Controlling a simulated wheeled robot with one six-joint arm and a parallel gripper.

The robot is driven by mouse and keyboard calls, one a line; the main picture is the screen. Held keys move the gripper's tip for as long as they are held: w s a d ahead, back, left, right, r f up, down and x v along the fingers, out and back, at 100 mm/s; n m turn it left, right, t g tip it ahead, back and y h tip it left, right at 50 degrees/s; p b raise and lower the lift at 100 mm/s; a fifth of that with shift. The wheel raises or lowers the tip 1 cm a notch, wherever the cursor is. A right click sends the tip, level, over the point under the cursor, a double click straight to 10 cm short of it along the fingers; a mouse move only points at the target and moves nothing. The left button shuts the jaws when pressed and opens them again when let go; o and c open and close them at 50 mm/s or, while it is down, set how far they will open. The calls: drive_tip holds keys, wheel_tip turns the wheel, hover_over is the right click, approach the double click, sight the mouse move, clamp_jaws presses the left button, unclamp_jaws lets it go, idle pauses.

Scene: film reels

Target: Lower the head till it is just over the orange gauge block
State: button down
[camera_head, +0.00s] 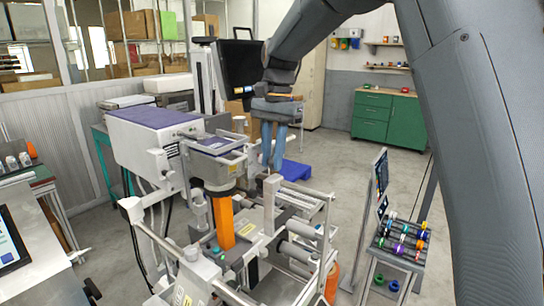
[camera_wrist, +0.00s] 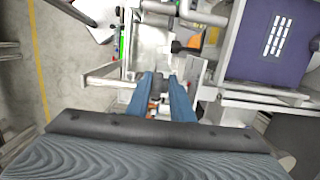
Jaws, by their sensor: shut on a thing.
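The orange gauge block (camera_head: 224,222) stands upright on the machine's bed in the head view. The machine's head (camera_head: 214,168), grey with a dark lower end (camera_head: 219,190), is above the block; I cannot tell whether they touch. A bit of orange beside a black round part also shows in the wrist view (camera_wrist: 195,42). My gripper (camera_head: 272,168) has blue fingers pointing down, right of the head and block. In the wrist view its fingertips (camera_wrist: 160,92) are closed on a small grey machine part, mostly hidden between them.
The purple-topped machine body (camera_head: 150,125) stands left of the head. Rails and rollers (camera_head: 300,250) lie close to the right and below my gripper. A rack of coloured reels (camera_head: 402,238) is at the right. A green cabinet (camera_head: 388,118) stands behind, with open floor before it.

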drive_tip(key=t+h+b, duration=0.1)
drive_tip(key=s+t+h+b, duration=0.1)
drive_tip(key=t, duration=0.1)
drive_tip(key=shift+f+h, duration=0.2)
drive_tip(key=shift+h, duration=0.2)
drive_tip(key=shift+a+f+t+h+b, duration=0.1)
drive_tip(key=shift+t+h+b, duration=0.4)
drive_tip(key=shift+t+b, duration=0.55)
drive_tip(key=shift+t+h+b, duration=0.25)
drive_tip(key=shift+h+b, duration=0.05)
drive_tip(key=shift+b, duration=0.5)
drive_tip(key=shift+r, duration=0.2)
drive_tip(key=c, duration=1.9)
unclamp_jaws()
drive_tip(key=shift+o, duration=0.8)
drive_tip(key=shift+s+d, duration=0.1)
drive_tip(key=shift+d, duration=0.15)
drive_tip(key=shift+a, duration=0.3)
